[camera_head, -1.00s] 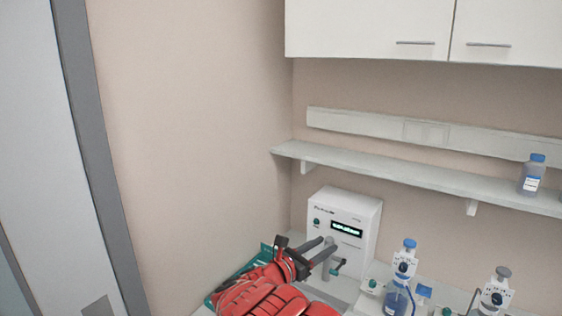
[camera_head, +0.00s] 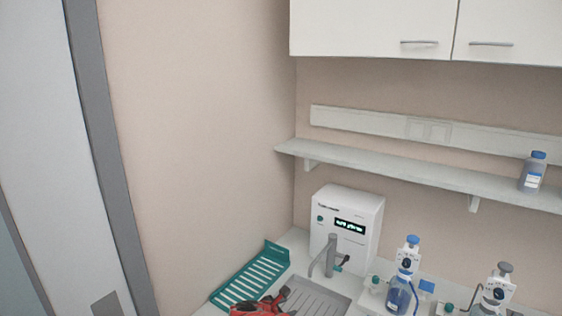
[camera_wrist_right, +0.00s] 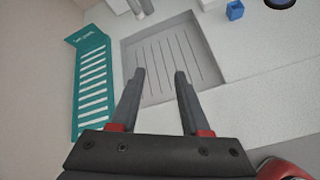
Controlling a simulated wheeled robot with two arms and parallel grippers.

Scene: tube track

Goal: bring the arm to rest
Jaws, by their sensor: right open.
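My right gripper (camera_wrist_right: 160,92) is open in the right wrist view, its two dark fingers apart with nothing between them. It points over the counter toward a grey grooved sink tray (camera_wrist_right: 165,55). In the head view only a red and black part of my right arm (camera_head: 262,306) shows at the bottom edge, in front of the teal slotted rack (camera_head: 250,281). The rack also shows at the left in the right wrist view (camera_wrist_right: 92,82). My left gripper is not in either view.
A white box-shaped device (camera_head: 346,228) with a lit display stands behind a grey tap (camera_head: 330,255). Bottles with dispenser tops (camera_head: 402,278) stand at the right. A shelf (camera_head: 400,171) with a capped bottle (camera_head: 533,172) and white cabinets (camera_head: 375,25) are above.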

